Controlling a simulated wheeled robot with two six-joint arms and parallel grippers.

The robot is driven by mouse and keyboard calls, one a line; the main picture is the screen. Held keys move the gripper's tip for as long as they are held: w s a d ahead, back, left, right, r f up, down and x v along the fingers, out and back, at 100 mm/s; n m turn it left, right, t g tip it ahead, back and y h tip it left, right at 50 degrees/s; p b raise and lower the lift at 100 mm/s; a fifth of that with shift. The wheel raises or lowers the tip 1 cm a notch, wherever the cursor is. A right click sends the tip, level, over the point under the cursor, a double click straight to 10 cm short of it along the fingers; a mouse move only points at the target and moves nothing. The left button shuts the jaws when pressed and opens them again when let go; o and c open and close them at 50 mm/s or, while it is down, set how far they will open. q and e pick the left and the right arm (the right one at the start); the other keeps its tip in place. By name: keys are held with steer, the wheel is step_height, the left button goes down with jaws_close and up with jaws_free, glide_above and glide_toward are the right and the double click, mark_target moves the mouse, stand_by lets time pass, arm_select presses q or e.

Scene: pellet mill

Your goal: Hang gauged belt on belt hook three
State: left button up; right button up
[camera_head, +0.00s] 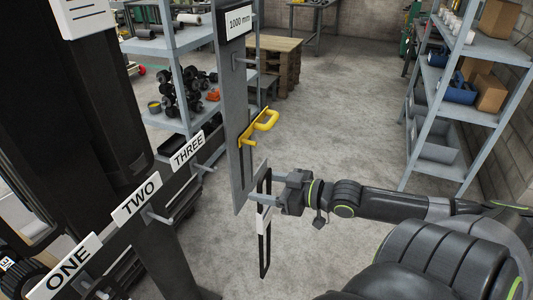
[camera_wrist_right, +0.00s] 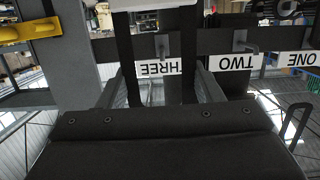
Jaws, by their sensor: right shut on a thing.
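A black belt loop (camera_head: 267,245) with a white tag (camera_head: 262,220) hangs upright from my right gripper (camera_head: 260,187), which is shut on its upper part. The belt's black strands (camera_wrist_right: 127,62) also show in the right wrist view, between the fingers. Hook three (camera_head: 203,167) is a short peg below the sign THREE (camera_head: 187,150), left of the held belt and apart from it. The sign THREE shows upside down in the right wrist view (camera_wrist_right: 166,68). My left gripper is not in view.
A grey gauge post (camera_head: 236,100) marked 1000 mm, with a yellow handle (camera_head: 262,125), stands between the hook rail and my gripper. Sign TWO (camera_head: 137,202) and sign ONE (camera_head: 70,266) continue along the rail. Shelves (camera_head: 440,95) stand at right; the floor between is clear.

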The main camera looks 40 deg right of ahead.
steer(key=shift+b+x, duration=0.45)
steer(key=shift+x, duration=0.45)
steer(key=b, duration=0.7)
glide_toward(207, 169)
steer(key=shift+w+a+f, duration=0.7)
steer(key=shift+w+f, duration=0.4)
steer(key=shift+w, duration=1.2)
steer(key=shift+r+b+x, duration=0.15)
steer(key=shift+b+x, duration=0.25)
steer(key=shift+x, duration=0.3)
steer(key=shift+r+b+x, duration=0.1)
steer(key=shift+b+x, duration=0.3)
steer(key=shift+x, duration=0.35)
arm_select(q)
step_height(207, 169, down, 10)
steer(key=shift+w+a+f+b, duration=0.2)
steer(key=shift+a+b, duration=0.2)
arm_select(e)
steer(key=shift+w+a+r, duration=0.1)
steer(key=shift+w+a, duration=0.15)
steer(key=shift+w, duration=0.35)
steer(key=shift+w+a, duration=0.2)
steer(key=shift+w, duration=0.35)
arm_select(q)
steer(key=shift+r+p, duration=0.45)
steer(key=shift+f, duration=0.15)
